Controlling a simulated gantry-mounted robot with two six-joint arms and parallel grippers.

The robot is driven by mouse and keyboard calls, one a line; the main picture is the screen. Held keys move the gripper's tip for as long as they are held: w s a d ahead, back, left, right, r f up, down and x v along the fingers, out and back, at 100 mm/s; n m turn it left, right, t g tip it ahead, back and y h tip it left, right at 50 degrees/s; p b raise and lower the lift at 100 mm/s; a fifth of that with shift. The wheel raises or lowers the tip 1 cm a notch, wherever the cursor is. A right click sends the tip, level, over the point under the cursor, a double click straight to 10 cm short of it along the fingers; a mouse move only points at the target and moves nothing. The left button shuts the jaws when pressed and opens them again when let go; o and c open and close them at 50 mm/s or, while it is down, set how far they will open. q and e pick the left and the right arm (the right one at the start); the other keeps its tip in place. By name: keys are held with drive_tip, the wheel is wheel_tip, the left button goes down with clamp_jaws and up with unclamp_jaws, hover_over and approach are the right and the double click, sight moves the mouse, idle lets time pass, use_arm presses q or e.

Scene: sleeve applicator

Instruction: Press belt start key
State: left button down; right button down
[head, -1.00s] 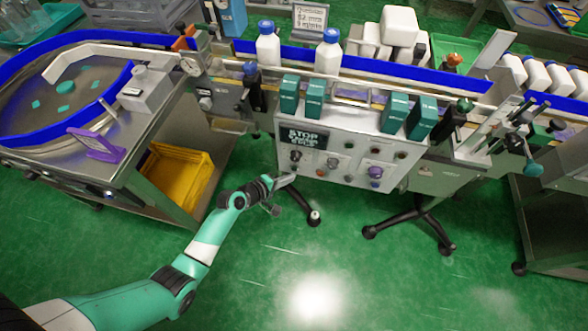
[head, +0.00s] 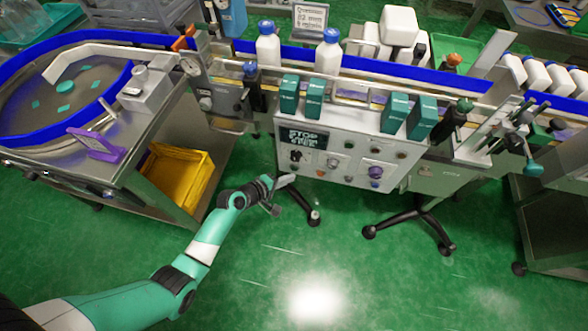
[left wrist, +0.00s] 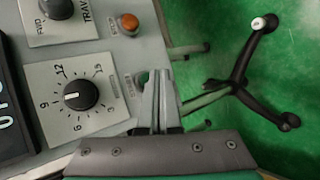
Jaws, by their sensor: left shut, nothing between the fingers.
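My left gripper (head: 288,181) is shut and empty at the panel's lower left edge. In the left wrist view its closed fingers (left wrist: 158,88) reach up along the panel edge. A small green button (left wrist: 143,78), likely the belt start key, shows just left of the fingertips, partly hidden by them. I cannot tell whether they touch it. Its label is too blurred to read. My right gripper is not in view.
A numbered black dial (left wrist: 82,94) and an orange button (left wrist: 129,23) lie near the fingers in the left wrist view. Green cartons (head: 315,98) and white bottles (head: 328,53) stand above the panel. A yellow crate (head: 183,173) sits left. The floor in front is clear.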

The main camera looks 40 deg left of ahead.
use_arm(q)
drive_tip(key=shift+w+a, duration=0.1)
drive_tip(key=shift+w+a, duration=0.15)
drive_tip(key=shift+w, duration=0.15)
